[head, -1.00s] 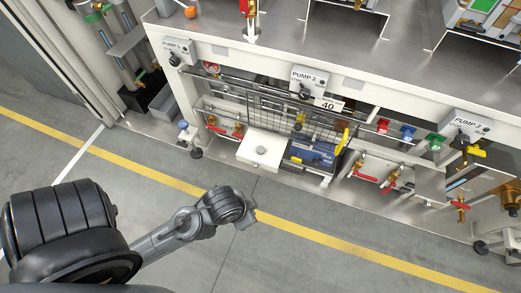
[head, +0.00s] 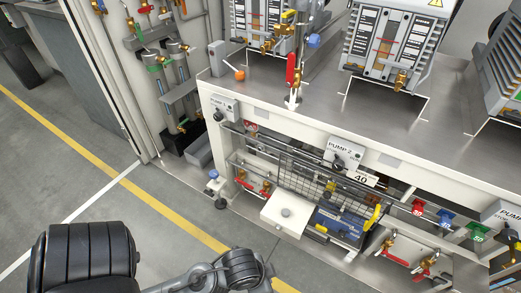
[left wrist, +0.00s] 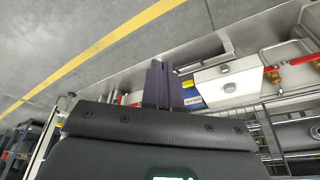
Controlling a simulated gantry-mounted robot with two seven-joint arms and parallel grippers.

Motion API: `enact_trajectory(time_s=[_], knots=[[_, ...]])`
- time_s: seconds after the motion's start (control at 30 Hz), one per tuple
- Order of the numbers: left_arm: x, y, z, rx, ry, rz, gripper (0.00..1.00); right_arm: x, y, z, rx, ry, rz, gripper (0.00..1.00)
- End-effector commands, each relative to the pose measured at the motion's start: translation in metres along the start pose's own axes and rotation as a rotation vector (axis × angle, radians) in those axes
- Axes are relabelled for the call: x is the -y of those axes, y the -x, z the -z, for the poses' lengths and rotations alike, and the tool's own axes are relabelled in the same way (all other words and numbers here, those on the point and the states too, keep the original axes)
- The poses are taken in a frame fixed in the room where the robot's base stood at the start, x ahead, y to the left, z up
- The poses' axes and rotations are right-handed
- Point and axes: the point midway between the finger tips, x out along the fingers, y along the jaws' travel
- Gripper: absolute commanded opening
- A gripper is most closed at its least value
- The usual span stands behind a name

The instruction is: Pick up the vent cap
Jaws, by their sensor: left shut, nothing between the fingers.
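I cannot tell for sure which part is the vent cap. Candidates in the head view are a blue cap (head: 314,40) on the bench top, a blue cap (head: 213,174) at the bench's left leg, and a round grey knob (head: 286,212) on a white box. In the head view only my left arm shows, at the bottom. My right gripper is in neither view.
The steel bench (head: 330,118) carries several pumps (head: 395,45). Its front has a wire mesh guard (head: 312,178), a blue pump (head: 338,222), red-handled valves (head: 395,255) and coloured tags. An orange ball (head: 239,75) is on the bench top. The grey floor with a yellow line (head: 100,165) is clear.

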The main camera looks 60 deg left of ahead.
Motion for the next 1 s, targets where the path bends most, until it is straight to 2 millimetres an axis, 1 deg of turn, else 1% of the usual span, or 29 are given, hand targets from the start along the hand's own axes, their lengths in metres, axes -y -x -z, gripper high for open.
enact_trajectory(time_s=[0.07, 0.1, 0.17, 0.5, 0.87, 0.97, 1.0], knots=[[0.0000, -0.0001, 0.0000, 0.000, 0.000, 0.000, 0.00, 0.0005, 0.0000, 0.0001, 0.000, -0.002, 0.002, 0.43], [0.0000, -0.0001, 0.0000, 0.000, 0.000, 0.000, 0.02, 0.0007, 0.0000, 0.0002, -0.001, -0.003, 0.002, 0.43], [0.0000, -0.0001, 0.0000, 0.000, 0.000, 0.000, 0.11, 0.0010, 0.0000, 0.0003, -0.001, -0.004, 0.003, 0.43], [0.0000, 0.0000, 0.0000, 0.000, 0.000, 0.000, 0.63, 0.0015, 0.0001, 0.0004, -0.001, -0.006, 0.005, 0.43], [0.0001, -0.0003, -0.0001, 0.000, 0.024, 0.000, 0.63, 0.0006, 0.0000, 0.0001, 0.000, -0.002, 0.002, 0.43], [0.0001, -0.0002, 0.0012, -0.006, 0.101, 0.000, 0.63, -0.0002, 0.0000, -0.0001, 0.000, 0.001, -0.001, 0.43], [0.0000, -0.0002, 0.0030, -0.016, 0.152, -0.001, 0.63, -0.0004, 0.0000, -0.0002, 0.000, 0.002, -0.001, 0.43]])
